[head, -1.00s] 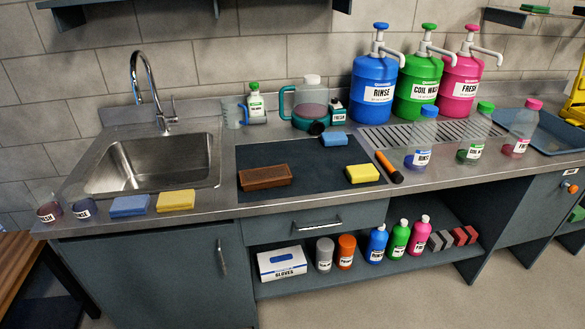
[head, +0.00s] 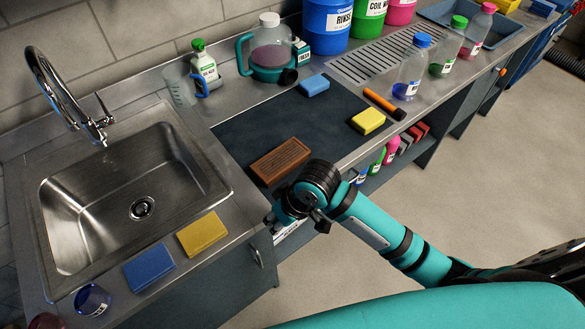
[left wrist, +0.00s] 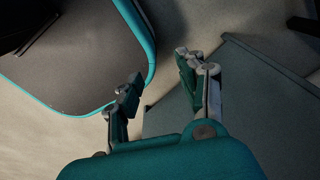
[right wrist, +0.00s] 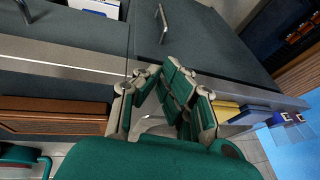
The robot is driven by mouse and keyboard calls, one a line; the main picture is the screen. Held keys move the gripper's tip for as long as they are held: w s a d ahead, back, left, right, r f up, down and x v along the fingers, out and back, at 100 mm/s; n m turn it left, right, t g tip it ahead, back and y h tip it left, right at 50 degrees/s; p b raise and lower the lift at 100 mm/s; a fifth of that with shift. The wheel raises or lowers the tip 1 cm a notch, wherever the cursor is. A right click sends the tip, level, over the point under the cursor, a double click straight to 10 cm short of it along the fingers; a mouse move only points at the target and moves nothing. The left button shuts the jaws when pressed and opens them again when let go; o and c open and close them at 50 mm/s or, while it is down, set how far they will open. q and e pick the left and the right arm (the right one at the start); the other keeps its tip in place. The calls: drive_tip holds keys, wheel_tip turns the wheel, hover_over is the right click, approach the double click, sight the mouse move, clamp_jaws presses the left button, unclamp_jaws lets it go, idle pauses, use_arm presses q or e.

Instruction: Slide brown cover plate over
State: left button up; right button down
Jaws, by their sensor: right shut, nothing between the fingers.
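The brown cover plate (head: 280,160), a reddish-brown slab with a ridged top, lies flat at the front of the dark mat (head: 300,115). It also shows at the left of the right wrist view (right wrist: 55,118). My right gripper (head: 270,217) is at the counter's front edge, close to the plate but apart from it. In the right wrist view its fingers (right wrist: 162,78) are shut and empty, in front of the cabinet face. My left gripper (left wrist: 158,75) is open and empty in the left wrist view, and it is outside the head view.
The sink (head: 135,200) is at the left, with blue (head: 149,267) and yellow (head: 202,234) sponges on its front ledge. A yellow sponge (head: 368,121), a blue sponge (head: 314,85) and an orange-black tool (head: 384,103) lie right of the plate. Bottles and drums stand behind.

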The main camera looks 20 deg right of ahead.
sight(281, 162)
drive_tip(key=w+d+r+m+g+h, duration=0.15)
drive_tip(key=w+d+r+h, duration=0.25)
drive_tip(key=w+d+r, duration=0.45)
drive_tip(key=shift+g, duration=0.45)
drive_tip(key=f, duration=0.2)
drive_tip(key=f+p, duration=0.1)
drive_tip(key=f, duration=0.2)
drive_tip(key=s+f+p, duration=0.1)
drive_tip(key=f, duration=0.1)
drive_tip(key=shift+d+f, duration=0.4)
drive_tip(key=w, duration=0.1)
drive_tip(key=w+a+p, duration=0.1)
drive_tip(key=w, duration=0.1)
drive_tip(key=shift+f, duration=0.15)
use_arm(q)
drive_tip(key=shift+s+d+r, duration=0.1)
drive_tip(key=shift+d+r, duration=0.2)
drive_tip(key=shift+r, duration=0.5)
drive_tip(key=shift+d+r, duration=0.3)
drive_tip(key=shift+r, duration=0.5)
use_arm(e)
drive_tip(key=shift+w+a, duration=0.1)
drive_tip(key=shift+w, duration=0.3)
